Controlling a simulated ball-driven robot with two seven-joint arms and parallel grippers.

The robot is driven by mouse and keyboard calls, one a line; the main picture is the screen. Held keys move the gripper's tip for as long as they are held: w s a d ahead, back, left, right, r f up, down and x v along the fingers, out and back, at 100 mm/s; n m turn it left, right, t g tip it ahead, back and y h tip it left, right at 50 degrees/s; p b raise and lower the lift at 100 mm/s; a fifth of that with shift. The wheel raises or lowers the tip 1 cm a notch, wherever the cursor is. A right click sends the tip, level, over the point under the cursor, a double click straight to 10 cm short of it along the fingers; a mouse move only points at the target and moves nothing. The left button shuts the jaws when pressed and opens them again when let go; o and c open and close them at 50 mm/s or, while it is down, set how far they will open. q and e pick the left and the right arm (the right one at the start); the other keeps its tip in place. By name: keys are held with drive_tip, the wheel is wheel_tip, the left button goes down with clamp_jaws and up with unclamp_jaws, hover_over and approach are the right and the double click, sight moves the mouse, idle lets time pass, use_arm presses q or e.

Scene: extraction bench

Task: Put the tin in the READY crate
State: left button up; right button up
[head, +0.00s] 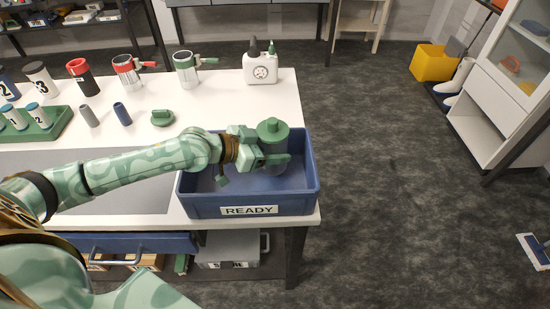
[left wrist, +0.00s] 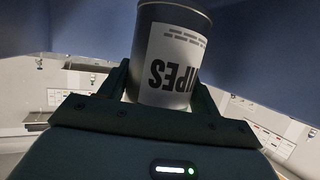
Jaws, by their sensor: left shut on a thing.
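In the left wrist view the tin (left wrist: 171,55) shows a white label reading WIPES, upside down. My left gripper (head: 275,160) is shut on the tin's body and holds it over the inside of the blue READY crate (head: 193,206). The blue crate walls (left wrist: 262,45) also show behind the tin in the left wrist view. I cannot tell whether the tin's base touches the crate floor. The gripper hides part of the tin's body. My right gripper is not in view.
The crate stands at the white bench's (head: 221,93) front right corner. A white bottle (head: 260,68) stands behind it. The floor on the right is largely clear.

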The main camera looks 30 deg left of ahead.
use_arm(q)
drive_tip(key=f, duration=0.1)
drive_tip(key=f+b, duration=0.2)
drive_tip(key=f, duration=0.1)
drive_tip(key=shift+w, duration=0.3)
drive_tip(key=shift+r, duration=0.15)
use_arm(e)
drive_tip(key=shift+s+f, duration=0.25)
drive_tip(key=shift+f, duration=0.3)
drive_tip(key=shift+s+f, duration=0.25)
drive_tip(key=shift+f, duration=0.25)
use_arm(q)
drive_tip(key=o, duration=0.8)
drive_tip(key=shift+c, duration=0.2)
